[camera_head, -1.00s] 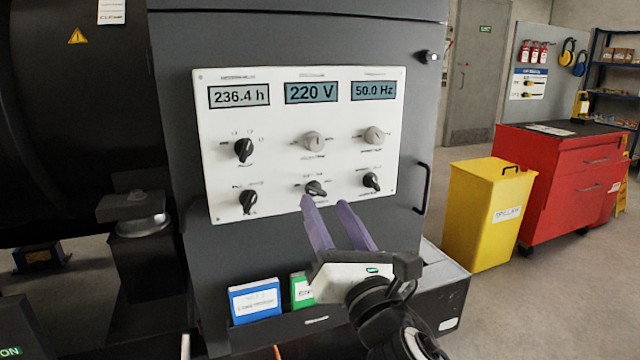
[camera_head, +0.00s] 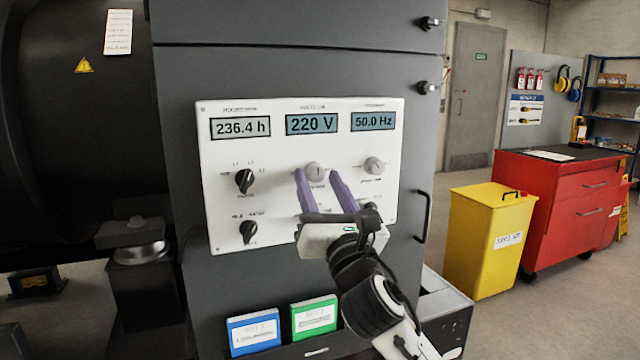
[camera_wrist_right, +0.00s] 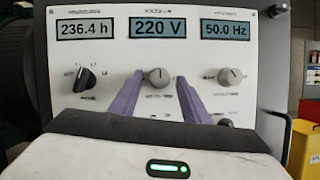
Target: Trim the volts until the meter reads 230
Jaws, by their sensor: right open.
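The volts meter (camera_head: 311,123) on the white panel (camera_head: 225,160) reads 220 V. The grey volts trim knob (camera_head: 314,171) sits below it; it also shows in the right wrist view (camera_wrist_right: 158,77). My right gripper (camera_head: 316,174) is open, with its two purple fingers apart, one on each side below the knob. In the right wrist view the fingertips (camera_wrist_right: 158,80) flank the knob with gaps on both sides. I cannot tell how far the tips are from the panel. My left gripper is not in view.
A second grey knob (camera_head: 373,166) sits right of the volts knob, below the 50.0 Hz meter (camera_head: 373,121). Black selector knobs (camera_head: 245,181) are at the left. A cabinet handle (camera_head: 422,215) sticks out at the right. A yellow bin (camera_head: 490,240) and red tool cabinet (camera_head: 570,205) stand farther right.

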